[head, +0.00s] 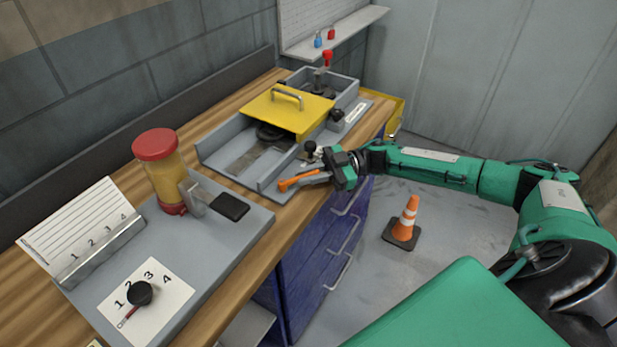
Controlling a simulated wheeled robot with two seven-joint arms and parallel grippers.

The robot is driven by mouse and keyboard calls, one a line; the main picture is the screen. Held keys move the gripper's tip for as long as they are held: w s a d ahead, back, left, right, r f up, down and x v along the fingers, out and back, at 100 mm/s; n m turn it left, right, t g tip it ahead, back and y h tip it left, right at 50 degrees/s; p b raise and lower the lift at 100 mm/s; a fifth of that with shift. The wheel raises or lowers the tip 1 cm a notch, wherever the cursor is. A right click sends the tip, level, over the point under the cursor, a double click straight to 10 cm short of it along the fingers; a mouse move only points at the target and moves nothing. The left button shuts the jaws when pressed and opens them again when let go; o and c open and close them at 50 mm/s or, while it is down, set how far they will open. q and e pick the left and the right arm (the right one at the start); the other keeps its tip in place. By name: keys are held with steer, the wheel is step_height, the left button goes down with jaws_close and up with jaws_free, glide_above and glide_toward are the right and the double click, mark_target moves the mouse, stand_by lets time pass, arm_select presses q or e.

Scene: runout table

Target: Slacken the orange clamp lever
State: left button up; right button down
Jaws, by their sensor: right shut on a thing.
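The orange clamp lever (289,183) lies at the near right edge of the grey runout channel (215,150) on the bench. Its orange end points left and toward me. My right gripper (322,175) reaches in from the right and is shut at the lever; its fingers hide part of the lever and its pivot. A dark knob (310,147) stands just behind the gripper. A yellow cover with a grey handle (299,114) sits over the channel's middle. My left gripper does not show.
A grey plate holds a red-capped yellow jar (162,172), a black paddle (230,206), a numbered card (82,228) and a dial (140,293). Blue drawers (318,262) with handles stand below the worktop. An orange cone (407,219) stands on the floor.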

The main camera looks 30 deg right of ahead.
steer(key=c, duration=1.4)
jaws_free()
steer(key=shift+d, duration=0.1)
